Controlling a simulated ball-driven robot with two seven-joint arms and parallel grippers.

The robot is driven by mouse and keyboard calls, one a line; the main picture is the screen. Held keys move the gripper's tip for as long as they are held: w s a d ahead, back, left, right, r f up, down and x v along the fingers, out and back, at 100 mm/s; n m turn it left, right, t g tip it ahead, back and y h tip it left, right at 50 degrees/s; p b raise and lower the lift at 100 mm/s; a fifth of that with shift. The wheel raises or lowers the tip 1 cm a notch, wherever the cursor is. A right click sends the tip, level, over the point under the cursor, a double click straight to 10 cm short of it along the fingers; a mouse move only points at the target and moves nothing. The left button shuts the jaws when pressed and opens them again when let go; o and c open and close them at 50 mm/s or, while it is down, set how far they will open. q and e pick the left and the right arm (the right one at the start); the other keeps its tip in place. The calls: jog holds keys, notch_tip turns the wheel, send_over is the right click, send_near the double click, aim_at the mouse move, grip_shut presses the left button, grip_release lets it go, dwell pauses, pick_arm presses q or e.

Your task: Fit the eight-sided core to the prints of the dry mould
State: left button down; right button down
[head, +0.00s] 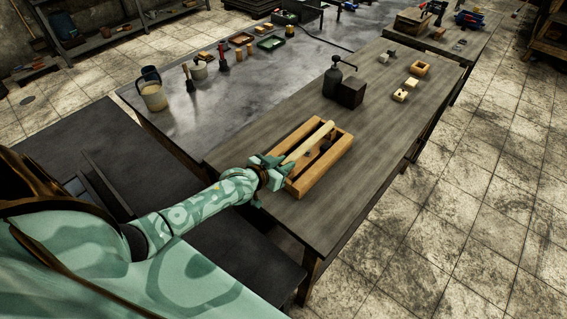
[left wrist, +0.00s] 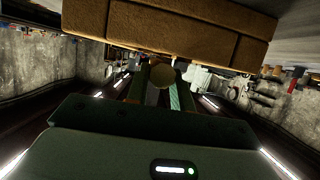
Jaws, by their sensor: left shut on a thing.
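A long pale rod (head: 307,142) lies slantwise over an orange-brown wooden frame (head: 335,158) on the near workbench. My left gripper (head: 272,172) is at the frame's near left end, shut on the near end of this rod. In the left wrist view a tan rounded end (left wrist: 162,75) shows between the fingers, with brown wooden blocks (left wrist: 165,25) close above it. The rod may be the core, but its sides are too small to count. Whether the rod touches the frame cannot be told. Which thing is the dry mould is not clear. My right gripper is not in view.
A dark bottle (head: 332,80) and dark block (head: 350,92) stand behind the frame. Small tan pieces (head: 400,95) and a hollow orange block (head: 420,68) lie toward the far right. A bucket (head: 153,95) and tools stand on the back bench. The near bench's right side is clear.

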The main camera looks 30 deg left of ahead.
pick_arm(q)
jog(key=shift+f+b, duration=0.35)
jog(key=shift+f, duration=0.15)
jog(key=shift+r, duration=0.1)
jog(key=shift+r+p, duration=0.45)
jog(key=shift+p, duration=0.65)
dwell(1.2)
jog(key=shift+f+b, duration=0.4)
jog(key=shift+f, duration=0.1)
dwell(0.4)
